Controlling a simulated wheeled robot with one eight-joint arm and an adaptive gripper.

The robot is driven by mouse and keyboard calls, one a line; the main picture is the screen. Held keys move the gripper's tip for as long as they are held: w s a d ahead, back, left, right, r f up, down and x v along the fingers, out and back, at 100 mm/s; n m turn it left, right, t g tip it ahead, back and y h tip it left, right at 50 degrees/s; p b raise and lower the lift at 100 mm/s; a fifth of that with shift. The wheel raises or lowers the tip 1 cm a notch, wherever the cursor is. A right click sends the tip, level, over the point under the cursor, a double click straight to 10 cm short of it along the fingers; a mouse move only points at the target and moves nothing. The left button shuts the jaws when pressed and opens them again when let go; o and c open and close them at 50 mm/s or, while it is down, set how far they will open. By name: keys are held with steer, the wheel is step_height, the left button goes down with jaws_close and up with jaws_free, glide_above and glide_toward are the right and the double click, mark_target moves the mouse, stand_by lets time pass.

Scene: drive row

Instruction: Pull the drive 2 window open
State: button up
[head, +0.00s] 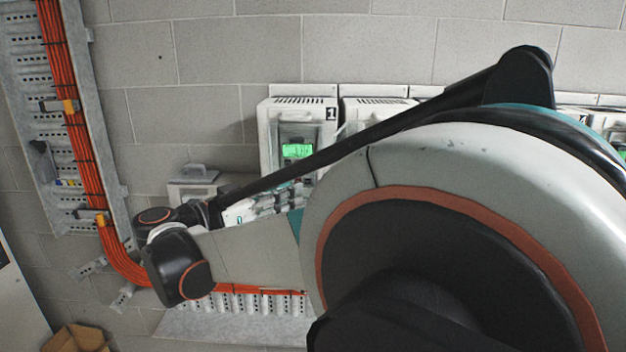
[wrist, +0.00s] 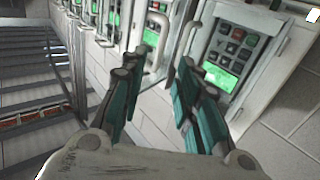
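A row of white drives with green screens stands along the wall. In the head view the drive marked 1 (head: 268,140) shows its lit screen; the drive beside it (head: 378,106), second in the row, is mostly hidden behind my arm. In the wrist view my gripper (wrist: 155,90) is open, with a gap between its teal fingers. Beyond its right finger is a drive window (wrist: 218,50) with a green screen and buttons, with a bar handle (wrist: 187,38) at its left. I cannot read a number on that drive. The window looks shut.
Another upright handle (wrist: 157,45) and more drives (wrist: 112,18) continue to the left in the wrist view. In the head view, orange cables (head: 80,130) run down a metal tray (head: 32,110) at left and under the drives. A cardboard box (head: 75,338) sits at the bottom left.

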steer(key=p+x, duration=0.1)
steer(key=x, duration=0.6)
steer(key=shift+d, duration=0.15)
steer(key=shift+w, duration=0.15)
jaws_close()
